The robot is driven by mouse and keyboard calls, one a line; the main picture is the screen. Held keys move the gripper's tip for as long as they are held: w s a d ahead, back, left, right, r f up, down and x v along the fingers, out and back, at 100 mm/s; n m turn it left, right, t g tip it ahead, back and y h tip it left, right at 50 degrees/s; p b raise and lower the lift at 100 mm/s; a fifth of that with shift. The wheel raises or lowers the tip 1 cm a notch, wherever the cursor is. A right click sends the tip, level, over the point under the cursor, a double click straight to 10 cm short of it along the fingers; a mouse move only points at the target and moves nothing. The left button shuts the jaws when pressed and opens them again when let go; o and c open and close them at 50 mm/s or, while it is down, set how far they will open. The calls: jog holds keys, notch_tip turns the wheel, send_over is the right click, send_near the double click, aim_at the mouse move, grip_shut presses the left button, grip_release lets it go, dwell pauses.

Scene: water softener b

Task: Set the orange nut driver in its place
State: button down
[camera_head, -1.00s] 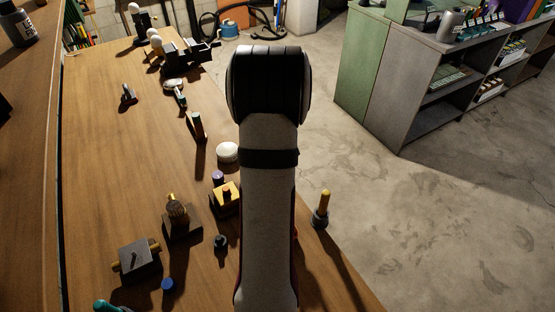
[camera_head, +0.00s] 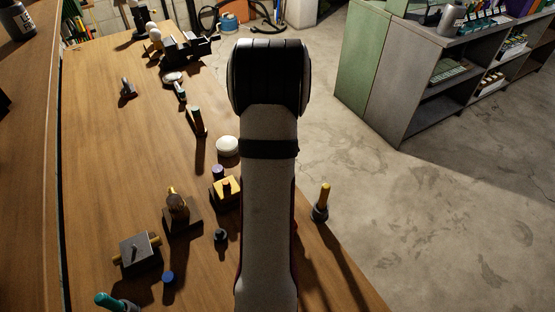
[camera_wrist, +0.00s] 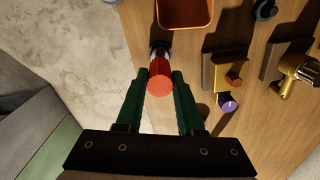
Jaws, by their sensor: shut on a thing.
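The orange nut driver (camera_wrist: 160,83) shows in the wrist view as a round orange-red handle end, seen almost end-on. My gripper (camera_wrist: 161,79) is shut on it, with a dark green finger on each side of the handle. A dark and pale part (camera_wrist: 159,50) lies beyond the handle near the table edge. I cannot tell whether it is the driver's shaft or a stand. In the head view my arm hides the gripper and the driver.
An orange-red tray (camera_wrist: 186,14) lies just beyond the driver. A yellow block (camera_head: 228,192) with a purple knob (camera_wrist: 228,103) stands beside it. Open floor lies past the edge.

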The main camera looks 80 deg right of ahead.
jog(key=shift+f, duration=1)
jog(key=shift+c, duration=2.2)
grip_release()
notch_tip(320, 180, up, 16)
jog(key=shift+f, duration=0.1)
